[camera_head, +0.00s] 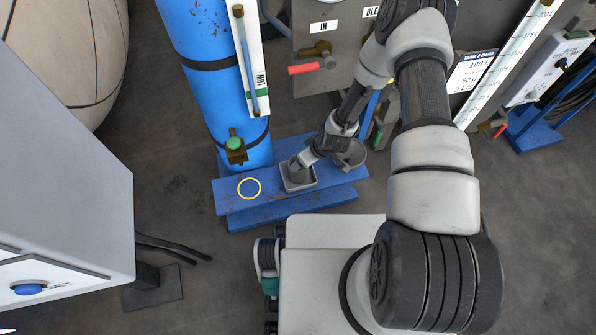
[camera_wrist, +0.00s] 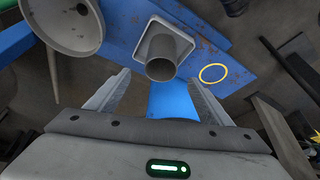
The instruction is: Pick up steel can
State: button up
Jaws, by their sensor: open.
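The steel can, a plain grey cylinder (camera_wrist: 160,69), stands in a square grey tray (camera_wrist: 178,36) in the wrist view. Its dark round end faces the camera. My gripper (camera_wrist: 158,76) is open, with one finger on either side of the can's near end in the picture. I cannot tell how deep the fingers reach, and no contact shows. In the head view my arm comes down over the tray (camera_head: 300,187), which sits on a blue stand. There the can and fingertips are hard to make out.
A grey funnel-like bowl (camera_wrist: 62,18) stands close to the tray. The blue stand (camera_head: 232,200) bears a yellow ring (camera_head: 249,188). A tall blue cylinder (camera_head: 212,75) rises behind it, with a green-topped valve (camera_head: 234,146). A red-handled valve (camera_head: 305,69) is on the panel.

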jog(key=b, duration=0.1)
send_over(299, 176)
jog(key=w+d, duration=0.1)
jog(key=d, duration=0.1)
notch_tip(299, 176, down, 4)
jog(key=shift+w+a+b+x, duration=0.15)
jog(key=shift+b+x, duration=0.2)
jog(key=shift+x, duration=0.7)
jog(key=shift+a+b+x, duration=0.2)
jog(key=shift+b+x, duration=0.2)
jog(key=shift+x, duration=0.7)
jog(key=shift+w+a+b+x, duration=0.15)
jog(key=shift+b+x, duration=0.2)
jog(key=shift+x, duration=0.7)
jog(key=shift+s+r, duration=0.1)
jog(key=shift+r, duration=0.15)
jog(key=shift+c, duration=0.4)
jog(key=c, duration=1.5)
